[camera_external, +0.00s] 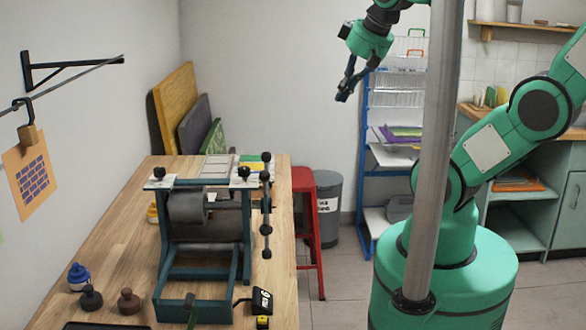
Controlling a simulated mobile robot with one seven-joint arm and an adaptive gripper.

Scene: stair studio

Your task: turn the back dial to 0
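A teal press (203,293) with a grey roller (187,206) stands on the wooden bench. Two black dials sit on white plates on top of its frame: one at the left (159,173) and one at the right (243,172). Which of them is the back dial I cannot tell, and the scale marks are too small to read. My gripper (344,92) hangs high in the air to the right of the press, well apart from both dials. It is seen small and from the side, so its opening is unclear. I see nothing held in it.
A black multi-arm handle (266,205) stands up at the press's right side. A red stool (307,225) and a grey bin (328,207) stand beside the bench. A blue rack (368,150) is behind my gripper. A vertical grey pole (437,150) stands before my arm.

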